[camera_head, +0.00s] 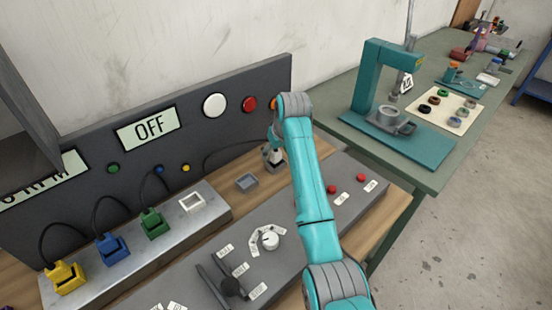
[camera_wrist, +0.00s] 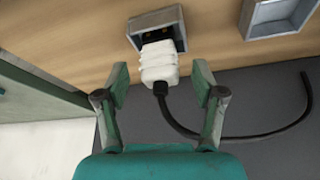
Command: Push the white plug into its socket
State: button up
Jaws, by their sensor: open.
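The white plug (camera_wrist: 160,62) has a ribbed body and a black cable. In the wrist view it stands between my open fingers, with clear gaps on both sides. Its far end meets a grey square holder (camera_wrist: 178,18) with a dark inside; I cannot tell how deep it sits. My gripper (camera_wrist: 160,85) is open around the plug without touching it. In the head view my gripper (camera_head: 273,148) is low over the wooden bench top, and the plug is mostly hidden there. A white-rimmed empty socket (camera_head: 191,202) is on the metal block (camera_head: 213,218), right of the green plug (camera_head: 152,223).
An empty grey holder (camera_head: 246,181) is left of my gripper; it also shows in the wrist view (camera_wrist: 280,15). Blue (camera_head: 112,248) and yellow (camera_head: 66,276) plugs with cables fill the block's left. The upright panel (camera_head: 205,135) reads OFF and stands close behind my gripper.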

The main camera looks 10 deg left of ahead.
jog(key=shift+c, duration=0.3)
grip_shut()
